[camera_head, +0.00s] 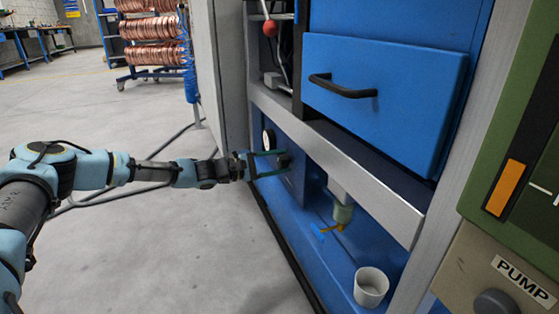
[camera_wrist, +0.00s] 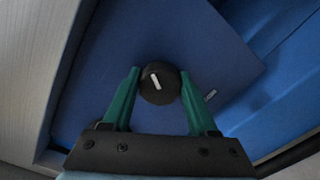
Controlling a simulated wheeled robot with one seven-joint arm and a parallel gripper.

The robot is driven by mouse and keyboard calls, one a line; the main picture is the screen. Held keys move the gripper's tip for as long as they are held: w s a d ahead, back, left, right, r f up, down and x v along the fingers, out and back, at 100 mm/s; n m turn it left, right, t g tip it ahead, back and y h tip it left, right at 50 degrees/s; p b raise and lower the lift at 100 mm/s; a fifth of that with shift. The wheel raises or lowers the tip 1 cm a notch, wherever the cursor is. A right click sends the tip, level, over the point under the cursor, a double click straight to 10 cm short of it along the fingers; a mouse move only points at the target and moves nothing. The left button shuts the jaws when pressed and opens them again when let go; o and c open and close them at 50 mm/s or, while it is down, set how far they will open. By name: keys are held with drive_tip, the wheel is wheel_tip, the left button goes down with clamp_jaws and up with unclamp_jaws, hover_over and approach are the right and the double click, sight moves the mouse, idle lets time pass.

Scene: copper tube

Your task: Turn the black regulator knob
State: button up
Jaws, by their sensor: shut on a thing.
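The black regulator knob (camera_wrist: 158,88) is round with a white pointer mark, on a dark blue panel (camera_wrist: 150,35). The mark tilts slightly to the upper left in the wrist view. My gripper (camera_wrist: 159,85) has its two green fingers on either side of the knob, shut on it. In the head view my gripper (camera_head: 270,163) reaches in from the left to the blue panel, and the knob (camera_head: 284,160) is partly hidden by the fingers.
A round white gauge (camera_head: 268,139) sits just above the gripper. A blue drawer with a black handle (camera_head: 343,88) and a grey metal rail (camera_head: 345,165) lie to the right.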

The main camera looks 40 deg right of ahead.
idle(0.4)
drive_tip(key=o, duration=1.4)
drive_tip(key=shift+c, duration=0.2)
drive_tip(key=shift+w+a, duration=0.1)
drive_tip(key=p+v, duration=0.3)
drive_tip(key=v, duration=0.7)
drive_tip(key=shift+a, duration=0.25)
drive_tip(key=shift+w, duration=0.1)
